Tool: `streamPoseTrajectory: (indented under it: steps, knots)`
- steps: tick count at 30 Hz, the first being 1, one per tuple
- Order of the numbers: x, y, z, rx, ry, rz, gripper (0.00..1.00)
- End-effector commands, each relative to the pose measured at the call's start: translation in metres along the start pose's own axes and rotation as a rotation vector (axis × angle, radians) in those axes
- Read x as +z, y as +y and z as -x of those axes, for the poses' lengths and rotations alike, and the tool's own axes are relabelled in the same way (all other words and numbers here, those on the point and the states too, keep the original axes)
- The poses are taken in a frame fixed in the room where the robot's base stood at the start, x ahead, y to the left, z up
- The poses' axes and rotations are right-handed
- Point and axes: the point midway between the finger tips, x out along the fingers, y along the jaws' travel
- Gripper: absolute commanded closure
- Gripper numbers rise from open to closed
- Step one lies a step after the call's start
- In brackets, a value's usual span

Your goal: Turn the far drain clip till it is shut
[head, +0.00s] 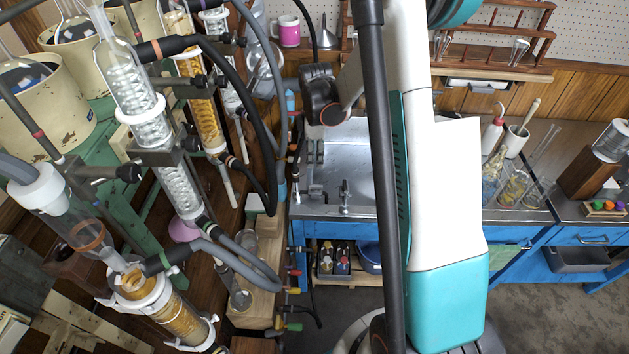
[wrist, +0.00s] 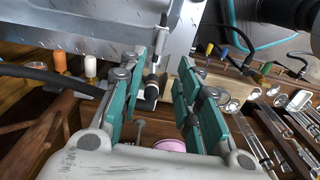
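My gripper (wrist: 173,62) is open in the wrist view, with its teal-padded fingers spread apart. A small dark fitting (wrist: 151,92) shows between the fingers, nearer the left one, at the lower end of a pale tube (wrist: 159,48). I cannot tell whether this fitting is the far drain clip, whether it is turned shut, or whether a finger touches it. Nothing is visibly gripped. In the head view my white and teal arm crosses the middle, and I cannot make out the fingertips or the far clip there.
The glass condenser rig (head: 150,118) with black and grey hoses fills the left of the head view. A steel sink (head: 362,150) lies behind my arm. Coloured taps (head: 292,272) line the bench edge.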

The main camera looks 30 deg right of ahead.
Motion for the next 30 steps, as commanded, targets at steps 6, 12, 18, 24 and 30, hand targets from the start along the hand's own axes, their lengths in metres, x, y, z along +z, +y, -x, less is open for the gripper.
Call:
streamPoseTrajectory:
  steps: [6, 12, 18, 24, 30]
  knots:
    - [0.0, 0.001, -0.044, 0.001, 0.0, -0.001, 0.69]
    - [0.0, 0.001, -0.083, 0.001, 0.0, -0.001, 0.69]
    - [0.0, 0.0, -0.111, 0.001, 0.0, -0.002, 0.69]
    - [0.0, 0.0, -0.122, 0.001, 0.0, -0.002, 0.69]
    - [0.0, 0.0, -0.123, 0.001, 0.0, -0.002, 0.69]
